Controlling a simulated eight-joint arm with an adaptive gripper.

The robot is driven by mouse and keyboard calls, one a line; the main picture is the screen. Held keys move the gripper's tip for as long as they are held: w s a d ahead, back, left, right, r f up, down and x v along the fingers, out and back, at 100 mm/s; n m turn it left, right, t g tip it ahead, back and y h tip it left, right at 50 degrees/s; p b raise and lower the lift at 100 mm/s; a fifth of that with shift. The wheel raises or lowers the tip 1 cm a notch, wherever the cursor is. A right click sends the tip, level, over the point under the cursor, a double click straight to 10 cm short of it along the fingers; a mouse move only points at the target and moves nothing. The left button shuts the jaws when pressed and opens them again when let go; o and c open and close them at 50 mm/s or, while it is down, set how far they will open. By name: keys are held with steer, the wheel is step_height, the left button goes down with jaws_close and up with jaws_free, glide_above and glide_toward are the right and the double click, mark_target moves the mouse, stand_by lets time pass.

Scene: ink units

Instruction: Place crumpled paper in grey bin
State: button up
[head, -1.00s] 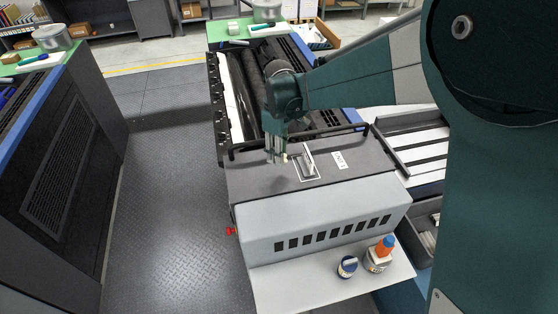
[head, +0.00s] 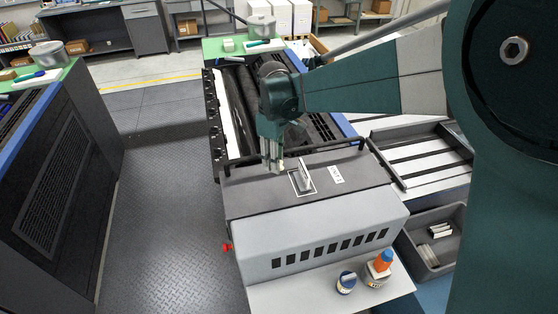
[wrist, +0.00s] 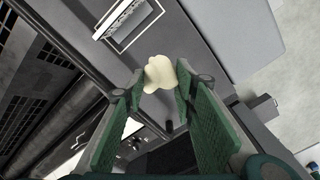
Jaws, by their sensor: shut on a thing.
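The crumpled paper is a cream, lumpy wad (wrist: 160,73) between the fingertips of my gripper (wrist: 158,88) in the wrist view. My gripper is shut on it. In the head view my gripper (head: 274,163) points down over the dark top of the machine's near end, left of the slotted plate; the paper is barely visible there. A grey bin (head: 422,222) stands low on the right of the machine, with some pale pieces inside. My gripper is well to the left of the bin and higher.
A raised lever plate (head: 304,181) and a black rail (head: 300,150) are near my gripper. A slatted grey tray (head: 425,155) lies between the machine and my column. Open floor lies left.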

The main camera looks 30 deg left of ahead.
steer(key=shift+r, duration=0.1)
stand_by(0.3)
steer(key=shift+r, duration=0.6)
step_height(320, 180, up, 4)
steer(key=shift+f, duration=0.2)
steer(key=w+d+m+b, duration=0.5)
steer(key=w+d+b, duration=0.5)
steer(key=w+d, duration=1.9)
steer(key=w+d+m+b, duration=0.2)
steer(key=w+d+b, duration=0.15)
steer(key=d, duration=1.85)
steer(key=w+d+m+b, duration=0.2)
steer(key=d+b, duration=0.3)
steer(key=d, duration=1.6)
step_height(320, 180, down, 44)
steer(key=shift+t+h, duration=0.3)
steer(key=shift+h, duration=0.1)
